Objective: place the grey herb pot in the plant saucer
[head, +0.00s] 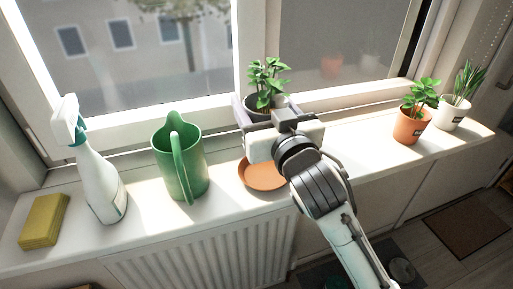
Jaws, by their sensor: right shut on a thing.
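The grey herb pot (262,112), dark with a green leafy plant (268,75), is between the fingers of my right gripper (267,108), which is shut on it. The pot is upright at the back of the sill, in front of the window; its lower part is hidden by the gripper. The orange-brown plant saucer (260,178) lies on the sill in front of and below the gripper. The gripper body covers part of its back and right side. I cannot tell how high the pot is above the sill. My left gripper is not in view.
A green watering can (180,163) stands left of the saucer. A white spray bottle (98,177) and a yellow sponge (43,221) are further left. A terracotta potted plant (410,124) and a white potted plant (450,114) stand at the right. The sill (365,150) between the gripper and these is clear.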

